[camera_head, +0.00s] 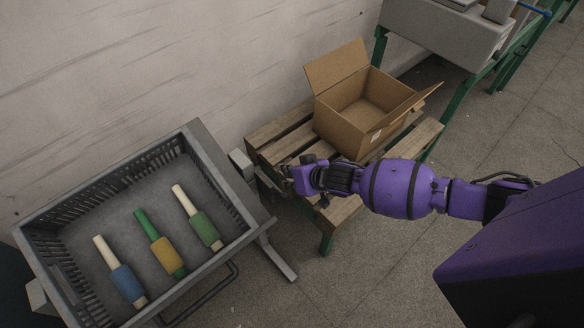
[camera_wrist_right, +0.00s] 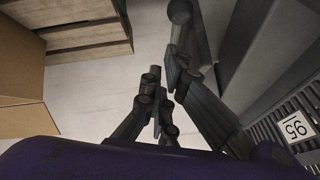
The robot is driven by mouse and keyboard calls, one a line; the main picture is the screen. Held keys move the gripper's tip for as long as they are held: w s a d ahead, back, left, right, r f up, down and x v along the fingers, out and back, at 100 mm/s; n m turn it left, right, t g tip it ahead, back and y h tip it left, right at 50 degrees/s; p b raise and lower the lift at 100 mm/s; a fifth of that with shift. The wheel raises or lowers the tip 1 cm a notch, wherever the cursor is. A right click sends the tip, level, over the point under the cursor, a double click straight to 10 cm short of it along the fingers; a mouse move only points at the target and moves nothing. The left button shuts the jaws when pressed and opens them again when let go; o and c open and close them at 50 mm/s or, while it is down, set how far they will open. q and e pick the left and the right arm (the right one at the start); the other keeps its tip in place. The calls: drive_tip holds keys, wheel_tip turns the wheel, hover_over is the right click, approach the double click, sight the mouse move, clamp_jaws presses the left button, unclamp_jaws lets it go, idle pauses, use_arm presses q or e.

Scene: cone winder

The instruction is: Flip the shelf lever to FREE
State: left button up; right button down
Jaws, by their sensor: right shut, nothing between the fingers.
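My right gripper (camera_head: 284,174) reaches in from the right, beside the right edge of the grey crate's stand. In the right wrist view its dark fingers (camera_wrist_right: 163,80) are shut and empty. A dark rod with a round knob (camera_wrist_right: 180,12), which looks like the shelf lever, stands just beyond the fingertips. I cannot tell whether they touch. In the head view the lever is not clear; a small pale grey block (camera_head: 241,164) sits at the stand's side, near the gripper. No FREE marking is readable. My left gripper is not in view.
The tilted grey crate (camera_head: 208,150) holds three coloured bobbins. An open cardboard box (camera_head: 345,130) stands on a slatted wooden table (camera_head: 275,130) behind my right arm. A label reading 95 (camera_wrist_right: 296,127) shows in the wrist view. A pale wall closes off the back.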

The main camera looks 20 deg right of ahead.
wheel_tip(320, 180, down, 11)
drive_tip(key=s+t+y+b, duration=0.2)
drive_tip(key=t+b, duration=0.5)
drive_tip(key=b, duration=0.9)
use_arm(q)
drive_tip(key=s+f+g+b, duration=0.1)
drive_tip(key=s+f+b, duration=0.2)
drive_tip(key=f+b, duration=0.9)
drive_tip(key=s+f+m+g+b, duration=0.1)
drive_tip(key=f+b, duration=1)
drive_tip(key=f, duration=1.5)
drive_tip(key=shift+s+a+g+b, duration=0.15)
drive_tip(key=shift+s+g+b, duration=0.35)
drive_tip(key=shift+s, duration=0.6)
use_arm(e)
drive_tip(key=w+a+f+n+t+y, duration=0.1)
drive_tip(key=w+a+f+t+y, duration=0.1)
drive_tip(key=w+f+t+y, duration=0.2)
drive_tip(key=shift+w+a+f+t, duration=0.4)
drive_tip(key=shift+w+f+t, duration=1.1)
drive_tip(key=shift+w+f, duration=0.9)
